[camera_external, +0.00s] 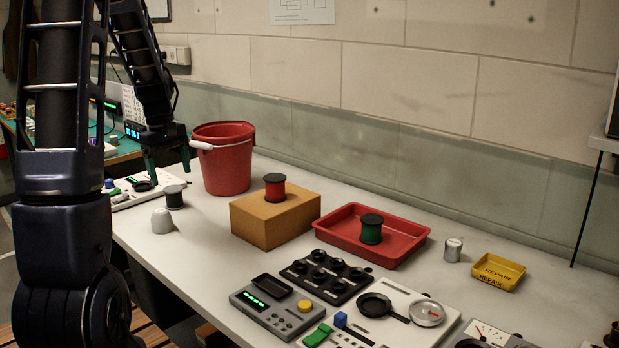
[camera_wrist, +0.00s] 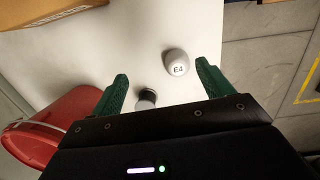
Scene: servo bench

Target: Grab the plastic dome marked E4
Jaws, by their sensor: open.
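The plastic dome (camera_wrist: 177,58) is light grey-white, with E4 printed on it in dark letters. In the wrist view it is ahead of the gap between my fingertips, nearer the right finger. In the external view the dome (camera_external: 162,221) stands near the left front edge of the bench; its marking cannot be read there. My gripper (camera_external: 168,163) is above the bench, behind the dome and apart from it. Its green fingers (camera_wrist: 162,70) are open, with nothing held between them.
A red bucket (camera_external: 223,165) and a cardboard box (camera_external: 275,220) bearing a red spool (camera_external: 274,187) are to the right. The bench edge is near the dome's front.

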